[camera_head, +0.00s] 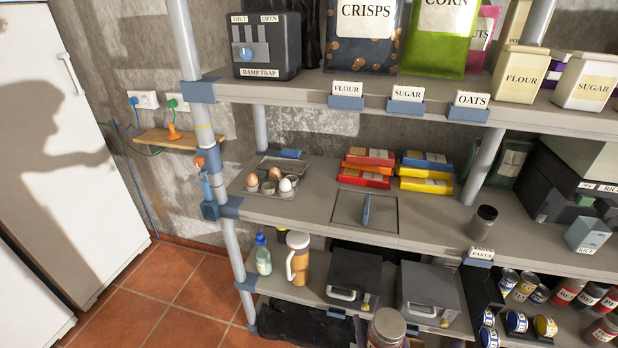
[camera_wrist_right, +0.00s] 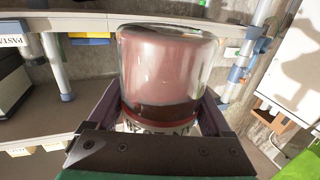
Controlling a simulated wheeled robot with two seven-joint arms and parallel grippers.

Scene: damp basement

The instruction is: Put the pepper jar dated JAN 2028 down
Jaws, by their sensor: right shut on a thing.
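A clear jar with red-brown contents (camera_wrist_right: 168,62) fills the middle of the right wrist view. My right gripper (camera_wrist_right: 158,112) is shut on it, with one dark finger on each side. In the head view this jar (camera_head: 387,326) shows its grey lid at the bottom edge, in front of the lower shelf; most of the gripper is cut off. No date is readable on it. My left gripper is not in view.
The middle shelf (camera_head: 425,225) has bare room between the recess and the standing jar. An egg tray (camera_head: 262,191) is at its left, red and yellow packets (camera_head: 367,158) at the back. Cans (camera_head: 524,286) and grey boxes (camera_head: 428,290) crowd the lower shelf.

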